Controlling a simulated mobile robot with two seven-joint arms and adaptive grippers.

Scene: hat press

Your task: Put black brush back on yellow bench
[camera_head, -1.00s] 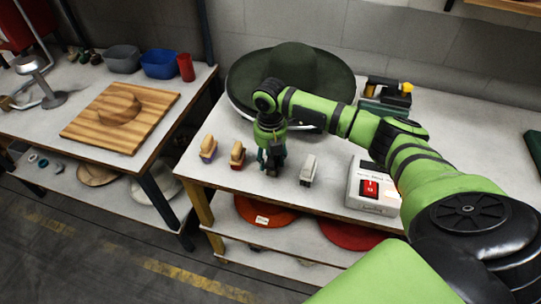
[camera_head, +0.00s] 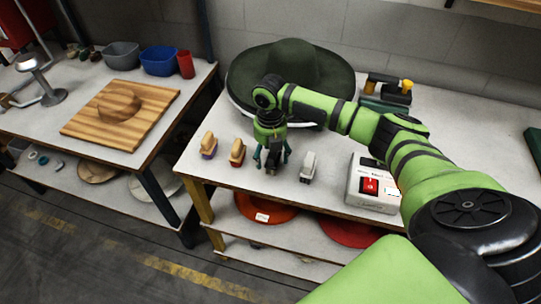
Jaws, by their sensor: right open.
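The black brush (camera_head: 275,162) stands upright on the white top of the yellow-legged bench (camera_head: 335,187), in the row of brushes near its front edge. My right gripper (camera_head: 275,160) points down over the black brush, its fingers spread apart on either side of it. The gripper partly hides the brush's upper part. Whether a finger touches the brush I cannot tell. My left gripper is not in view.
Two wooden-handled brushes (camera_head: 208,146) (camera_head: 237,153) stand to the left of the black brush and a pale grey brush (camera_head: 308,167) to its right. A dark green hat (camera_head: 295,70) lies behind. A white box with a red switch (camera_head: 372,186) is at right.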

